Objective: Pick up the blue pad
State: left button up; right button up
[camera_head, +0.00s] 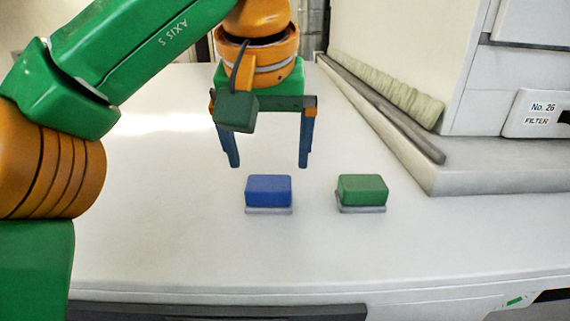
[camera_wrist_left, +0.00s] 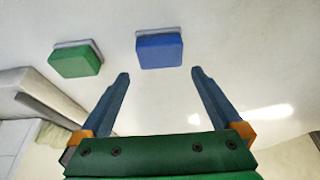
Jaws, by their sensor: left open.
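The blue pad (camera_head: 269,189) is a small block on a grey base, standing on the white surface near the middle of the head view. It also shows at the top of the left wrist view (camera_wrist_left: 160,50). My left gripper (camera_head: 269,165) points down with its two blue fingers apart and nothing between them. In the head view its fingertips show just above and behind the blue pad. In the left wrist view the pad lies beyond the fingertips (camera_wrist_left: 160,75), with a gap between. My right gripper is in neither view.
A green pad (camera_head: 362,188) on a grey base stands to the right of the blue pad, with a gap between them. A white cabinet with a ledge (camera_head: 490,180) and a dark rail (camera_head: 400,120) bounds the right side. The surface in front of the pads is clear.

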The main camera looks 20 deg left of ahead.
aim_at(268, 183)
pick_arm(q)
jog(key=f, duration=0.3)
jog(key=f+b, duration=0.1)
jog(key=f, duration=0.1)
jog(key=shift+w+a+f, duration=0.15)
jog(key=shift+a+f, duration=0.05)
jog(key=shift+f, duration=0.2)
jog(key=shift+w+f, duration=0.1)
jog(key=shift+w, duration=0.4)
jog(key=shift+c, duration=0.2)
jog(key=c, duration=0.4)
jog(key=shift+s, duration=0.35)
jog(key=c, duration=0.7)
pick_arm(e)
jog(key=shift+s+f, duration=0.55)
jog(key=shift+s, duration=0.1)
